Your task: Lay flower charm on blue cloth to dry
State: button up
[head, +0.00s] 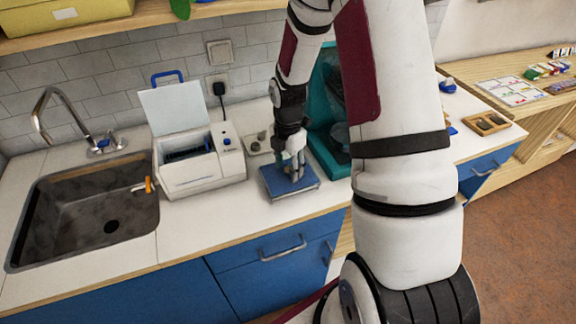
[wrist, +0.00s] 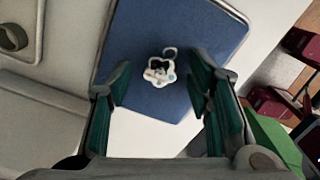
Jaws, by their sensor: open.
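The flower charm (wrist: 158,74) is a small white flower shape with a dark centre and a loop at its top. In the wrist view it lies on the blue cloth (wrist: 122,42), inside the cloth's edges. My gripper (wrist: 160,88) is open, with its two fingers apart on either side of the charm and not seen touching it. In the head view my gripper (head: 293,175) is low over the blue cloth (head: 280,191) on the counter, and the charm cannot be made out there.
A white box machine with a raised lid (head: 197,160) stands left of the cloth, with the sink (head: 85,215) beyond it. A teal cabinet (head: 325,125) stands close on the right. White counter is bare in front of the white machine.

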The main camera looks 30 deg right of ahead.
notch_tip(320, 180, up, 11)
notch_tip(320, 180, up, 8)
jog(key=m+t, duration=0.1)
jog(key=m, duration=0.3)
send_over(288, 169)
jog(key=s+a, duration=0.3)
jog(key=s+a+r+m+t, duration=0.2)
jog(key=s+a+r+m, duration=0.3)
jog(key=s+m, duration=0.3)
jog(key=s+a+r+m+t, duration=0.2)
jog(key=s+a+r+m, duration=0.3)
jog(key=s+r+m, duration=0.2)
jog(key=shift+s+r+m+t, duration=0.3)
jog(key=shift+s+r+m, duration=0.05)
jog(key=shift+s+m, duration=0.6)
